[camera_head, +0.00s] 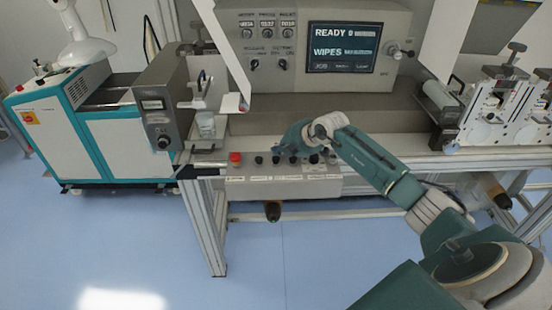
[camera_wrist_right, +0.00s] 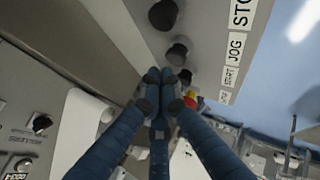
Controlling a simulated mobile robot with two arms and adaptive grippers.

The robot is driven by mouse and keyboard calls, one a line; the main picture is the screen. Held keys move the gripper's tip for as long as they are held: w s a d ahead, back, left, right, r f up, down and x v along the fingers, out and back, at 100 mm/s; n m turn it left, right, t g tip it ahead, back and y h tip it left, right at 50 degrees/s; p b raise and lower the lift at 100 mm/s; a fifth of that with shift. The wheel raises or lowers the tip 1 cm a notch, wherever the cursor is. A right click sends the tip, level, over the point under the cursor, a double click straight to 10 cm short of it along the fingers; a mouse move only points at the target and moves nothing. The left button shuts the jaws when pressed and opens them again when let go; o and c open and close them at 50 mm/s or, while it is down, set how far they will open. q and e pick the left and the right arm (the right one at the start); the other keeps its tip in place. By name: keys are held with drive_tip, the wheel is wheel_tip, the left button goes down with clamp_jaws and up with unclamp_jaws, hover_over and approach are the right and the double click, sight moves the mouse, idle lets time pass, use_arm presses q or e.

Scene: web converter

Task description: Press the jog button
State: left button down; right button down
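The front control panel (camera_head: 283,187) has a row of dark buttons and a red button (camera_head: 235,158) at its left end. In the right wrist view, the JOG label (camera_wrist_right: 236,46) sits between the STOP and START labels. The black button that lines up with it, seemingly the jog button (camera_wrist_right: 178,52), is just beyond and to the right of my fingertips. My right gripper (camera_head: 281,147) is over the row; in the wrist view its fingertips (camera_wrist_right: 158,75) are together and empty. I cannot tell whether they touch a button. My left gripper is not in view.
The machine's screen (camera_head: 343,47) reads READY and WIPES above the worktop. A grey shelf (camera_head: 270,121) lies behind the button row. A teal and white cabinet (camera_head: 90,140) stands at the left. Rollers (camera_head: 440,100) are at the right. The blue floor in front is clear.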

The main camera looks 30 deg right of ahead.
drive_tip(key=shift+f, duration=0.15)
idle(0.5)
drive_tip(key=shift+f, duration=0.25)
